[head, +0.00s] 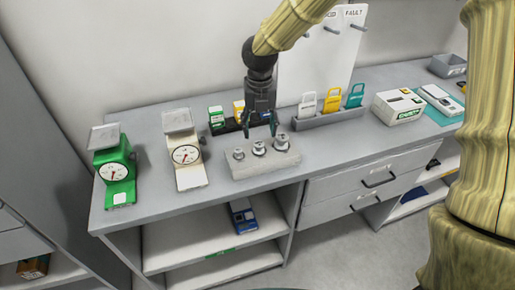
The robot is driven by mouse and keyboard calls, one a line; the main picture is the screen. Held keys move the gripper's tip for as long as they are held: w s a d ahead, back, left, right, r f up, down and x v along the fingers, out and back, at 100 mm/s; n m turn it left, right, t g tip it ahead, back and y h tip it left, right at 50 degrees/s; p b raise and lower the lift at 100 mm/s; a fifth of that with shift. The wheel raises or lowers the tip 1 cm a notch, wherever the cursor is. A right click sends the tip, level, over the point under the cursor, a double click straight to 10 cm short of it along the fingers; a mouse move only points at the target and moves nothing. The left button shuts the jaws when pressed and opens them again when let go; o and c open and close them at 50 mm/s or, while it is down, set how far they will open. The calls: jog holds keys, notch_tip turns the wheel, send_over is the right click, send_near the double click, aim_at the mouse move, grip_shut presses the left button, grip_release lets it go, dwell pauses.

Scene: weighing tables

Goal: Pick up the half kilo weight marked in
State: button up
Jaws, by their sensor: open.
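Three silvery knobbed weights stand in a row on a pale grey block (266,170) near the table's front edge: a left weight (239,154), a middle weight (259,149) and a right weight (281,144). Their markings are too small to read, so I cannot tell which is the half kilo one. My gripper (260,131) points down with its fingers apart and empty. It appears just above or behind the middle and right weights. I cannot tell its exact height.
A green scale (116,172) and a cream scale (187,165) stand to the left. Small green and yellow items (217,117) sit behind my gripper. A grey rack (328,119) of coloured tags and a white boxy device (398,105) stand to the right. Bare tabletop lies right of the block.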

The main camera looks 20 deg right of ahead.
aim_at(259, 143)
notch_tip(259, 143, down, 2)
jog(key=shift+w+f, duration=0.15)
jog(key=shift+f, duration=0.1)
jog(key=shift+f+p, duration=0.6)
jog(key=shift+f, duration=0.05)
jog(key=shift+f+p, duration=0.5)
jog(key=shift+f, duration=1.5)
grip_shut()
